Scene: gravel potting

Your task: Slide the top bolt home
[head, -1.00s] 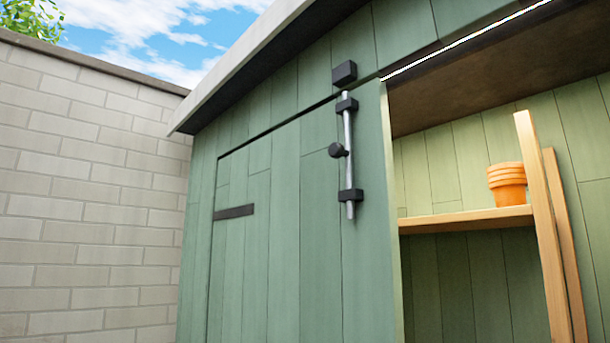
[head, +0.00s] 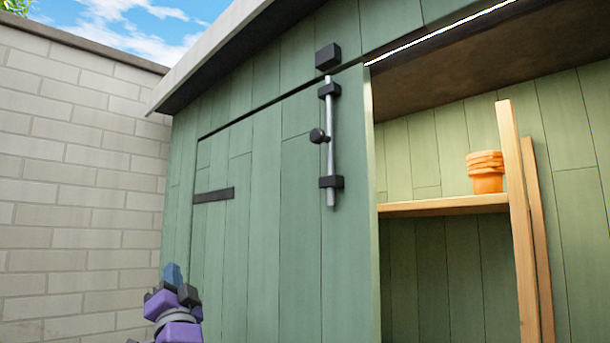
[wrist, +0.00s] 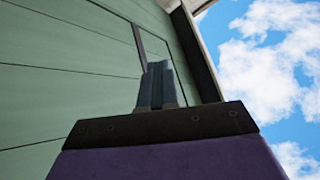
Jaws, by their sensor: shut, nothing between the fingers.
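The top bolt (head: 330,110) is a grey metal rod standing upright on the green door (head: 260,220), with a black round knob (head: 318,136) on its left side. Two black brackets hold it, an upper one (head: 329,90) and a lower one (head: 331,182). A black keeper block (head: 328,56) sits on the frame above; the rod's top end stops at the upper bracket, with a gap below the keeper. My gripper (head: 172,274) is low and left of the bolt, well apart from it. In the wrist view my gripper's fingers (wrist: 157,88) are together and empty, pointing up along the green boards.
A black hinge strap (head: 213,195) crosses the door's left part. To the right is an open bay with a wooden shelf (head: 440,206), stacked orange pots (head: 486,172) and leaning timber posts (head: 520,220). A roof overhang (head: 220,45) juts out above. A brick wall (head: 70,180) stands left.

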